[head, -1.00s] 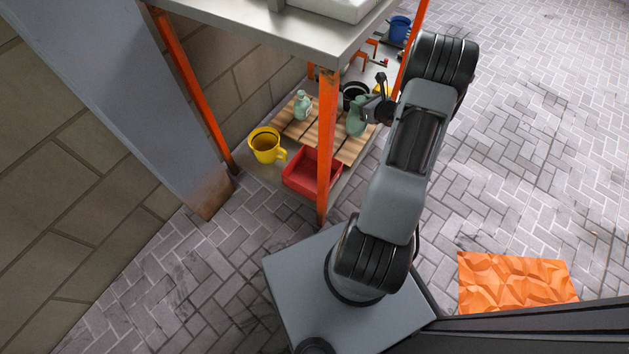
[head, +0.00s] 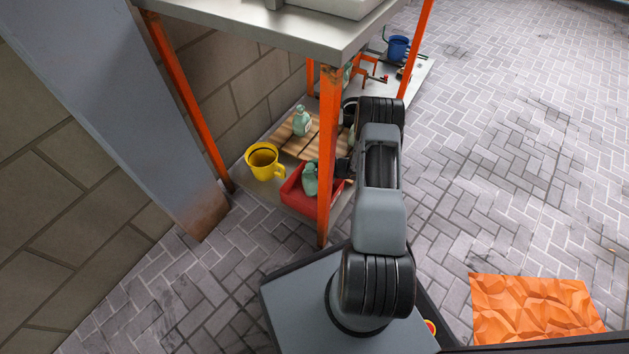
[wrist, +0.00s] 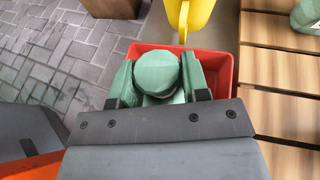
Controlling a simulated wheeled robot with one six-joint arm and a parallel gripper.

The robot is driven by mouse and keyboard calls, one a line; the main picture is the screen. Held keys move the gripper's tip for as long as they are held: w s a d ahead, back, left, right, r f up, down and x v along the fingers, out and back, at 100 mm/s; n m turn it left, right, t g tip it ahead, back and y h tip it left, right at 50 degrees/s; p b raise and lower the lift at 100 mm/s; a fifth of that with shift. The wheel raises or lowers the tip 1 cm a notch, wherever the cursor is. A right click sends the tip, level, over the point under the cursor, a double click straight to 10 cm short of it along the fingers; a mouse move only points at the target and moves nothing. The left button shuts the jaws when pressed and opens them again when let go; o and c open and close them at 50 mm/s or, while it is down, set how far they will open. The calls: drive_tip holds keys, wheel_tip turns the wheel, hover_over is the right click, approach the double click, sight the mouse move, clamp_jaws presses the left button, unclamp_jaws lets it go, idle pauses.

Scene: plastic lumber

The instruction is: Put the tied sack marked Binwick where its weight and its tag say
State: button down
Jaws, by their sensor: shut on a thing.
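A green tied sack (head: 310,180) is at the red bin (head: 296,192) on the low shelf, within its outline. My gripper (wrist: 158,92) is shut on this sack, whose round top (wrist: 157,73) shows between the fingers in the wrist view. The red bin (wrist: 219,72) is beneath and around it there. I cannot tell whether the sack touches the bin's floor. In the head view the orange post and my arm hide much of the gripper. A second green sack (head: 302,121) stands on the wooden slats (head: 289,143). No marking or tag is readable.
A yellow mug (head: 262,162) stands left of the bin. An orange post (head: 327,150) rises in front of the shelf, under a metal tabletop (head: 240,28). A blue mug (head: 398,48) stands farther back. An orange mat (head: 535,308) lies on the floor at right.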

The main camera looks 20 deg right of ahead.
drive_tip(key=shift+f+b, duration=1)
drive_tip(key=shift+f, duration=1.3)
drive_tip(key=c, duration=0.6)
unclamp_jaws()
drive_tip(key=shift+s+d+r, duration=0.2)
drive_tip(key=shift+d, duration=0.1)
drive_tip(key=p+v, duration=0.4)
drive_tip(key=v, duration=0.7)
